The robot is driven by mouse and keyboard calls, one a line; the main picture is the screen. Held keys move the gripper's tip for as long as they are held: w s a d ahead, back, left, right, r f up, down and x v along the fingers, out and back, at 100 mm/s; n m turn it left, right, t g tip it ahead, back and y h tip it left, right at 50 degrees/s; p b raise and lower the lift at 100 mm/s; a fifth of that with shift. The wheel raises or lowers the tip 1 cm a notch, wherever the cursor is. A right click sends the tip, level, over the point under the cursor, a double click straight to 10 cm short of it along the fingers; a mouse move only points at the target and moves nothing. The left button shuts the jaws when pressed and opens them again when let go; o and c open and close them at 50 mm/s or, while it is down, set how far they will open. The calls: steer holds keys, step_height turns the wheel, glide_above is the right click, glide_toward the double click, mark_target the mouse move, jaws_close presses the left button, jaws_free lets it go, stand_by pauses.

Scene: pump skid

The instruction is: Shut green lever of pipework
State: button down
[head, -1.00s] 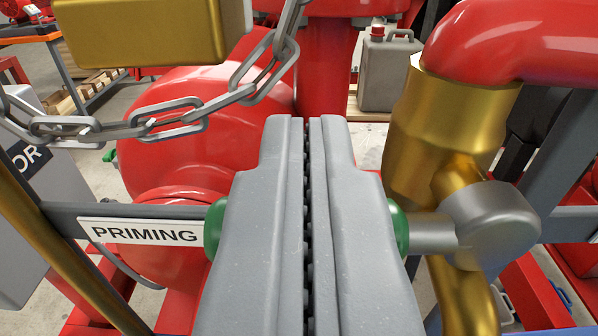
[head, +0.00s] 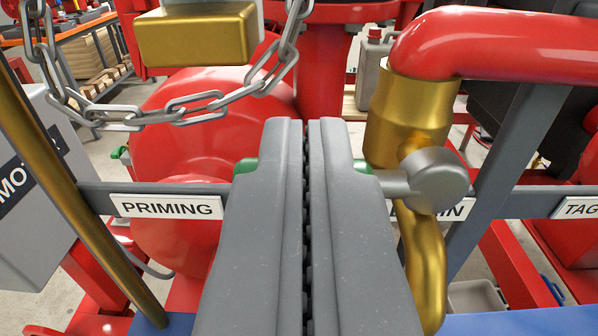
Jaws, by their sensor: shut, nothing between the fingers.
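The green lever (head: 246,166) is mostly hidden behind my gripper; small green parts show on both sides of the fingers. A grey stem runs right from it to a round grey hub (head: 438,180) beside the brass valve body (head: 410,120). My gripper (head: 306,130) is shut and empty, in front of the lever in the picture. I cannot tell whether it touches the lever.
A hanging chain (head: 205,103) and a brass block (head: 197,35) are at upper left. A grey rail with a PRIMING plate (head: 167,207) crosses behind the gripper. A red pipe (head: 490,45) bends above the valve. A brass pipe (head: 428,265) runs down at right.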

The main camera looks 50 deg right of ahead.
steer(key=v, duration=0.5)
steer(key=shift+s+a+p, duration=0.1)
steer(key=shift+s+p, duration=0.05)
steer(key=shift+p, duration=0.2)
